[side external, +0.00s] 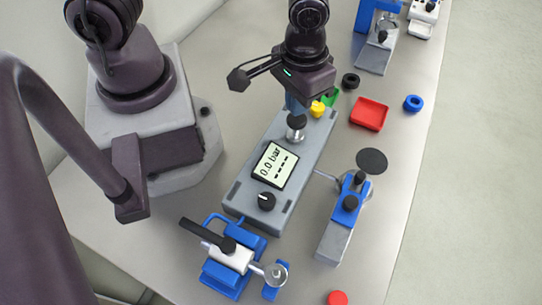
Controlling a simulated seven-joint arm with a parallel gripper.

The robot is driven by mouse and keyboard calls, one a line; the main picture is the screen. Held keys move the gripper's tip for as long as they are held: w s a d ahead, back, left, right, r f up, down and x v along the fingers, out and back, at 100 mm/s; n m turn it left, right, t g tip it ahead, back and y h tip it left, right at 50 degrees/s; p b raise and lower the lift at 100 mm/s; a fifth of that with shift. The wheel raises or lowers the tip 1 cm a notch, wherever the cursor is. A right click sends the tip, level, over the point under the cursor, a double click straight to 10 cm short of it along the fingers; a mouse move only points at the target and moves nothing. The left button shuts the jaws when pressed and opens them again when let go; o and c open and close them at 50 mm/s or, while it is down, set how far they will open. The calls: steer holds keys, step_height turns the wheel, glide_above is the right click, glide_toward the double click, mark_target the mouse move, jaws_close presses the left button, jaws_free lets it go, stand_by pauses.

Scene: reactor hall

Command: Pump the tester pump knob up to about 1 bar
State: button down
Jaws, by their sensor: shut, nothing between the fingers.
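The tester (250,213) is a long grey box on the table with a display (275,165) reading 0.0 bar above a row of dashes. The pump knob (296,122), black on a metal stem, stands upright towards its far end. A second black knob (266,200) with a white mark sits at the near end. My gripper (297,102) is shut and empty, pointing down just beyond the pump knob in the picture. Its fingertips are mostly hidden, and I cannot tell whether they touch the knob.
A blue clamp device (232,258) stands in front of the tester. A grey and blue stand with a black disc (372,161) is close on its right. Yellow, green and black parts, a red tray (369,114) and a blue ring (413,103) lie beyond. The right table edge is mostly clear.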

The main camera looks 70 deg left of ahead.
mark_target(297, 118)
steer(key=shift+f, duration=2.35)
steer(key=shift+r, duration=2.6)
steer(key=shift+f, duration=0.35)
steer(key=shift+f, duration=2.15)
steer(key=shift+r, duration=2.5)
